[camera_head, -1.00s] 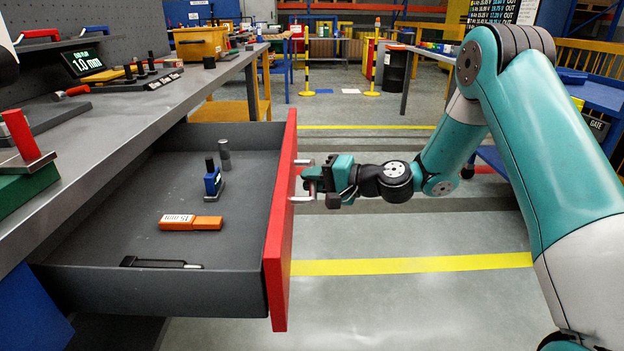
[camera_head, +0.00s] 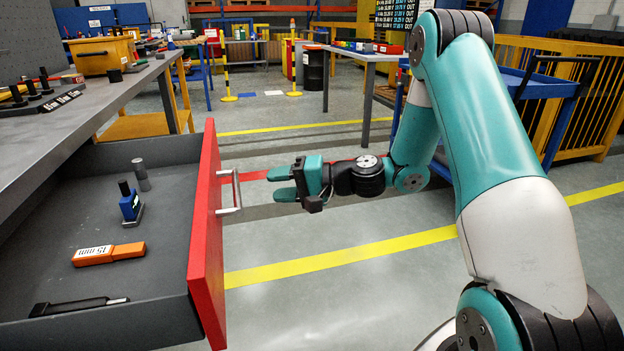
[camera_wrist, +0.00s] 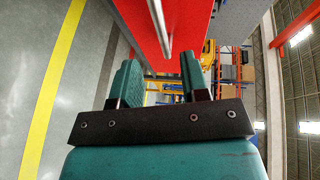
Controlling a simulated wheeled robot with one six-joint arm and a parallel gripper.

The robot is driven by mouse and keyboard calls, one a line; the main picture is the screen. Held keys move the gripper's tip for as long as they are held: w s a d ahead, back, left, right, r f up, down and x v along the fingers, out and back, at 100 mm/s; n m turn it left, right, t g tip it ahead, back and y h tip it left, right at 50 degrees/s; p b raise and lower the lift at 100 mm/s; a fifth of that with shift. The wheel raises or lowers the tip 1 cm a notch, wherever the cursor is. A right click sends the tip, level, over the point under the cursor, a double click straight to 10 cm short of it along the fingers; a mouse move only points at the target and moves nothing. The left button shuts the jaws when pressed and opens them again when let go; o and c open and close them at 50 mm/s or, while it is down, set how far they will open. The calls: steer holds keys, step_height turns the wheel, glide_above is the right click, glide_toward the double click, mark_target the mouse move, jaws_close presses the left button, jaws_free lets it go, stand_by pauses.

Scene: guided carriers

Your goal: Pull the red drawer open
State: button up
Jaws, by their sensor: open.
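The red drawer (camera_head: 205,245) stands pulled well out from under the grey workbench, its inside in plain view in the head view. Its metal bar handle (camera_head: 236,192) sticks out from the red front. My gripper (camera_head: 270,182) is open and empty, to the right of the handle and apart from it. In the wrist view the two teal fingers (camera_wrist: 158,82) are spread, with the red front (camera_wrist: 185,22) and the handle bar (camera_wrist: 160,25) ahead of them.
In the drawer lie an orange 15 mm block (camera_head: 110,254), a blue tool (camera_head: 130,205), a grey cylinder (camera_head: 141,174) and a black tool (camera_head: 80,306). The workbench (camera_head: 60,125) is at the left. Clear floor with yellow lines lies right of the drawer.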

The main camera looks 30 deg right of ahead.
steer(key=v, duration=0.7)
steer(key=shift+p, duration=0.3)
steer(key=shift+s, duration=0.15)
steer(key=s+a+r+n+g+h, duration=0.1)
steer(key=s+a+r+n+g, duration=0.1)
steer(key=s+a+n+g, duration=0.35)
steer(key=s+a+r+n+g+h, duration=0.1)
steer(key=s+a+n+g, duration=0.15)
steer(key=a, duration=0.65)
steer(key=s+a+r+n+g+h, duration=0.1)
steer(key=s+a+r+n+h, duration=0.15)
steer(key=s, duration=0.45)
steer(key=s+a+r+n+g+h, duration=0.1)
steer(key=s+n+h, duration=0.25)
steer(key=s, duration=0.45)
step_height(320, 180, up, 26)
steer(key=p, duration=2.5)
steer(key=shift+s, duration=0.25)
